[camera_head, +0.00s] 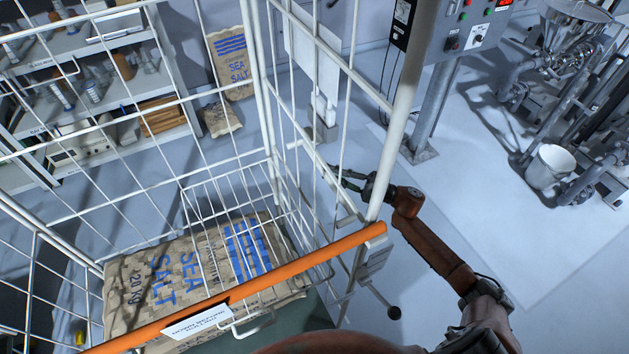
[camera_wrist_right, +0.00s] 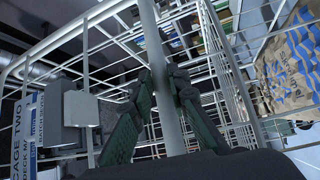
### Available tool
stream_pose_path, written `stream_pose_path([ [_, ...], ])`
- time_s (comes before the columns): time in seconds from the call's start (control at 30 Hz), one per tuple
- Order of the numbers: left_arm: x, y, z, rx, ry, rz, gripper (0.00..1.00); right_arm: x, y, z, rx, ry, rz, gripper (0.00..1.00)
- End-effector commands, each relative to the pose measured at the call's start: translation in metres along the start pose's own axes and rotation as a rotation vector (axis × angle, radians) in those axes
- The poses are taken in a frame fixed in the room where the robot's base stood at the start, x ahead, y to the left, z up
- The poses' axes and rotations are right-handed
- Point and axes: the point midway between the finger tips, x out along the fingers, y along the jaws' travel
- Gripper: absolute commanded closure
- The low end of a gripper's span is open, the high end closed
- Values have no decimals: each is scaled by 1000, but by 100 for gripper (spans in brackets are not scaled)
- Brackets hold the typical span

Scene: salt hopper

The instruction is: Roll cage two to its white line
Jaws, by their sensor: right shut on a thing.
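Cage two (camera_head: 280,262) is a white wire roll cage with an orange bar across its near side; it fills the left and middle of the head view. A sack of sea salt (camera_head: 190,270) lies inside it and also shows in the right wrist view (camera_wrist_right: 290,65). My right gripper (camera_head: 352,177) is at the cage's right side. In the wrist view its dark fingers (camera_wrist_right: 168,85) are shut around a white upright post of the cage (camera_wrist_right: 160,50). A "CAGE TWO" label (camera_wrist_right: 28,130) hangs to the left there. My left gripper is out of view. I cannot make out a white line.
A shelf unit (camera_head: 90,80) stands behind the cage at the left. More salt sacks (camera_head: 230,60) lean at the back wall. A grey control cabinet (camera_head: 450,30) stands on a post beyond the cage. Machinery and a white bucket (camera_head: 548,167) are at the right. The floor between (camera_head: 490,200) looks clear.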

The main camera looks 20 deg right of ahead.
Motion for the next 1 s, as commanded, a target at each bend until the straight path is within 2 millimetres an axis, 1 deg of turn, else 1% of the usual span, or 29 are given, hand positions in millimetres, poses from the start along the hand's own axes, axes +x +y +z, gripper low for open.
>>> stream_pose_path([
  [0.03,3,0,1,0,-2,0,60,-5,10,12,-5,-10,12,100],
  [0.23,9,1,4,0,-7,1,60,-16,15,24,-3,0,16,100],
  [0.9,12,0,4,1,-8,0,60,-26,19,29,-5,12,17,100],
  [0.93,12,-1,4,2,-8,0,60,-27,19,29,-5,11,18,84],
  [1.0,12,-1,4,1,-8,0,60,-29,19,31,-4,7,19,79],
])
